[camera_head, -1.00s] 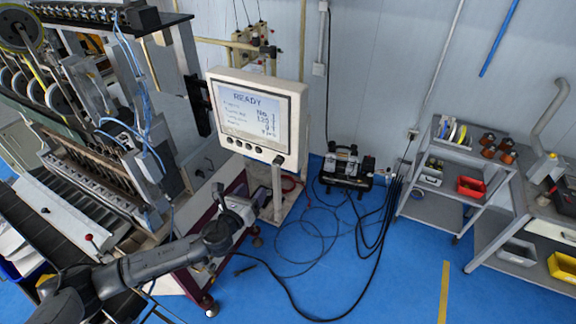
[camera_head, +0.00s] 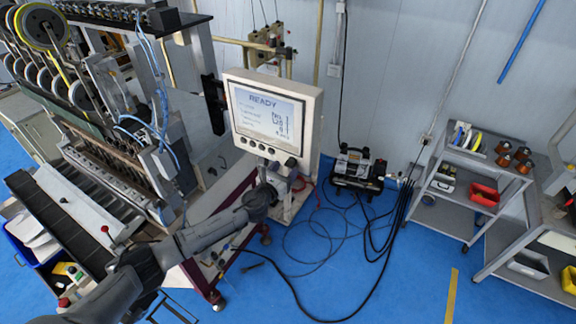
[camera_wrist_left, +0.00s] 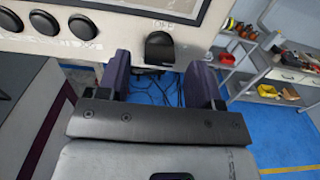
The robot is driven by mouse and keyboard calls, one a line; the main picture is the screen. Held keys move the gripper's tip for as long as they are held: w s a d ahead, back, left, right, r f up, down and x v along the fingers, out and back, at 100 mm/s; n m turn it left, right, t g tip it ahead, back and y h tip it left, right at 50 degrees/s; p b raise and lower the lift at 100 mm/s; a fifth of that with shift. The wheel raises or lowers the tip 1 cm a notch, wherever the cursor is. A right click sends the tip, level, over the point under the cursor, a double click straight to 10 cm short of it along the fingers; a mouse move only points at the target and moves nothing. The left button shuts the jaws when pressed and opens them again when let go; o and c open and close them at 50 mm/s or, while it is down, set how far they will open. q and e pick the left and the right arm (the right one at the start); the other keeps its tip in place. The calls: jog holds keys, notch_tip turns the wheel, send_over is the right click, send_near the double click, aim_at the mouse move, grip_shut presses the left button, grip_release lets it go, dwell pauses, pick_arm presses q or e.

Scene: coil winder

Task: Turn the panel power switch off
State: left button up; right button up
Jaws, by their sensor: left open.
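The cream control panel (camera_head: 232,143) has a lit screen (camera_head: 268,115) reading READY. Its black power switch knob (camera_head: 291,162) is at the lower right of the panel face. In the left wrist view the knob (camera_wrist_left: 159,47) shows large, with a label like OFF above it. My left gripper (camera_head: 286,176) is just below the panel's lower right part. In the left wrist view my open left gripper (camera_wrist_left: 161,66) has its two dark fingers on either side of the knob in the picture. I cannot tell whether they touch it. My right gripper is not in view.
A row of black buttons (camera_wrist_left: 45,22) sits left of the knob. The coil winder (camera_head: 110,130) stands left of the panel. A compressor (camera_head: 357,168) with hoses lies on the blue floor behind, and a grey cart (camera_head: 435,218) stands at the right.

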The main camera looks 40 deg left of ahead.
aim_at(290, 164)
pick_arm(q)
jog(key=shift+w+a, duration=0.2)
jog(key=shift+w, duration=1.05)
jog(key=c, duration=0.9)
jog(key=shift+c, duration=0.2)
